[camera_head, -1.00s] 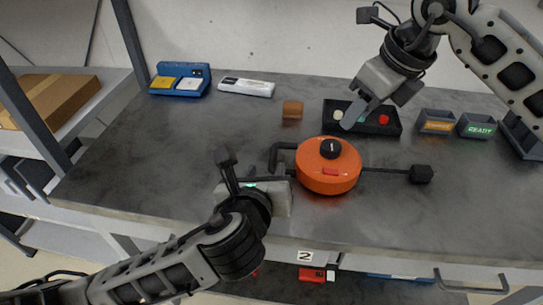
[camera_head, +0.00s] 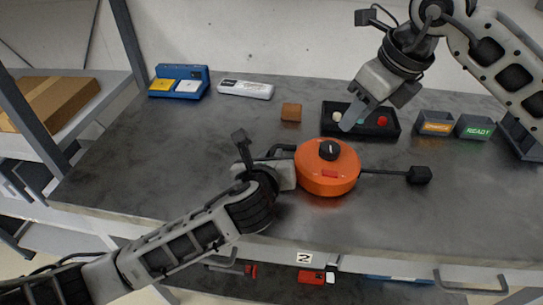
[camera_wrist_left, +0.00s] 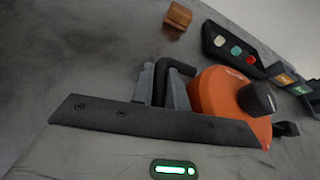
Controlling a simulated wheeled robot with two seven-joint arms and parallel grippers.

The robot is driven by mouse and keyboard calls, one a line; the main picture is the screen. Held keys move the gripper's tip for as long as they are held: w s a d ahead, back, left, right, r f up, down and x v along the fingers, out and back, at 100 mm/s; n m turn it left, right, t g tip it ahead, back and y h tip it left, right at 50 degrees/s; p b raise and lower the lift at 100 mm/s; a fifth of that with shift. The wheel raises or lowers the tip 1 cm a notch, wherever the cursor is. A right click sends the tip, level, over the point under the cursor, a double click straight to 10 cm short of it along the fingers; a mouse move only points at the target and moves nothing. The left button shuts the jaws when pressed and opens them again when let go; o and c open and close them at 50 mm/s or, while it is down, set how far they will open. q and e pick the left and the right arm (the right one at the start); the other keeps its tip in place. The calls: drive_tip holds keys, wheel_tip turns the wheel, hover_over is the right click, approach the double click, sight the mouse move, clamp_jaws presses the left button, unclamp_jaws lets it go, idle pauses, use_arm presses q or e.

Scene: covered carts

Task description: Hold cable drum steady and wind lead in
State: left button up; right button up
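The drum also shows in the left wrist view (camera_wrist_left: 215,95). My right gripper (camera_head: 350,119) hangs behind the drum, before the black tray; its finger gap is not clear.
The black tray (camera_head: 337,131) holds white, green and red buttons. Behind are a brown block (camera_head: 291,111), a blue device (camera_head: 178,81) and a white device (camera_head: 246,89). Two grey bins (camera_head: 475,127) with lit labels stand right. The bench's left and front right are clear.

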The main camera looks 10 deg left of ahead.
sight(329, 146)
drive_tip(key=o, duration=0.5)
drive_tip(key=w+a+r+n+g+h, duration=0.2)
drive_tip(key=a+r+n+h, duration=0.15)
drive_tip(key=n, duration=0.75)
wheel_tip(329, 146, down, 12)
drive_tip(key=shift+w+f, duration=0.15)
drive_tip(key=c, duration=1)
